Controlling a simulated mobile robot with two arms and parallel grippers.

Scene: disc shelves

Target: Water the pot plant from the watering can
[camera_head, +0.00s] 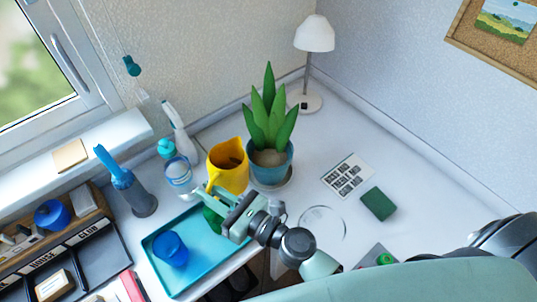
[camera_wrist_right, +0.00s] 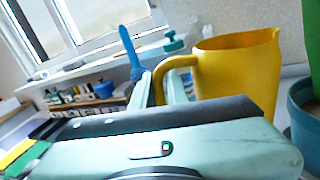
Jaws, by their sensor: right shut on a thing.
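The yellow watering can (camera_head: 229,180) stands at the back of the desk, just left of the pot plant, its lip toward the plant. It also shows in the right wrist view (camera_wrist_right: 235,75), close to upright. My right gripper (camera_head: 208,191) is shut on the can's handle, on the side nearest me; the fingers partly hide the grip. The pot plant (camera_head: 269,112) has tall green leaves in a blue pot (camera_head: 271,175) on a saucer. The pot's edge shows at the right of the wrist view (camera_wrist_right: 303,112). My left gripper is not in view.
A teal tray (camera_head: 190,283) with a blue cup (camera_head: 171,249) lies below my right gripper. A spray bottle (camera_head: 178,130), a glass jar (camera_head: 178,171) and a blue brush in a holder (camera_head: 142,200) stand left of the can. A lamp (camera_head: 314,35) stands behind the plant.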

